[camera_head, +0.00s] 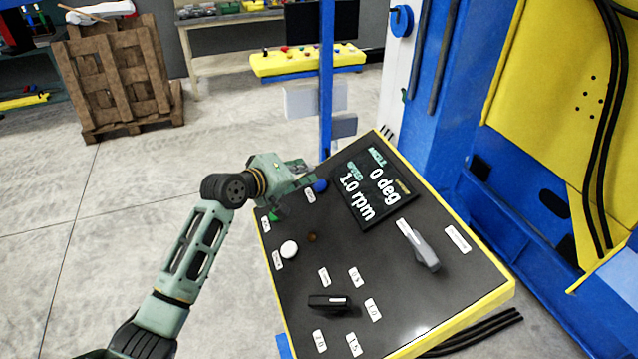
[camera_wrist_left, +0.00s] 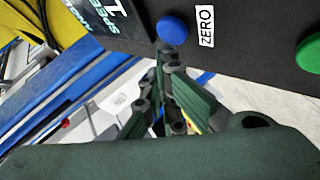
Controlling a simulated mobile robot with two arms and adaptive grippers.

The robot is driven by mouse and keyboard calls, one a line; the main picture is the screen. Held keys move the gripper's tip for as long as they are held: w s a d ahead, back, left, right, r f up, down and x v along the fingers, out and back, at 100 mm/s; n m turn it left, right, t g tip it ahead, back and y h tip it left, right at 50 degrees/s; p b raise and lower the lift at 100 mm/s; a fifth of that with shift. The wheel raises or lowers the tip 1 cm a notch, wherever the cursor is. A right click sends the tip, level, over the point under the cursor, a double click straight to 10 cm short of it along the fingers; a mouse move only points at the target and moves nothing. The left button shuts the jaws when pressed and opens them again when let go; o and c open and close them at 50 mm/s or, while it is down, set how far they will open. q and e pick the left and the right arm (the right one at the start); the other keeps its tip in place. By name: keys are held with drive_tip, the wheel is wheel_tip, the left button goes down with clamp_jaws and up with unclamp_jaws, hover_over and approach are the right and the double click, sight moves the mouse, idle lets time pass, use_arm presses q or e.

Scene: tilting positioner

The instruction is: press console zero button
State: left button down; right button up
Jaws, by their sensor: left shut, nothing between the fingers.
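The console (camera_head: 350,285) is a black tilted panel with a yellow edge. Its blue round button (camera_head: 320,185) is at the upper left; in the left wrist view the blue button (camera_wrist_left: 172,31) sits beside a label (camera_wrist_left: 206,27) reading ZERO. My left gripper (camera_head: 303,165) is shut and empty, just to the left of and above the blue button in the head view. Its fingers (camera_wrist_left: 165,75) point toward the panel edge near the button in the left wrist view; I cannot tell whether they touch it. My right gripper is not in view.
The panel also holds a green button (camera_wrist_left: 309,54), a white button (camera_head: 289,249), a black knob (camera_head: 329,303), a grey lever (camera_head: 425,252) and a display (camera_head: 372,188) reading 0 deg, 1.0 rpm. A blue post (camera_head: 327,90) stands behind the gripper. Open floor lies left.

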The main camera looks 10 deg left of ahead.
use_arm(q)
drive_tip(key=r+p, duration=0.1)
drive_tip(key=s+a+r+p, duration=0.1)
drive_tip(key=r+p, duration=0.1)
drive_tip(key=a+r+p, duration=0.1)
drive_tip(key=shift+s+r, duration=0.2)
idle(0.4)
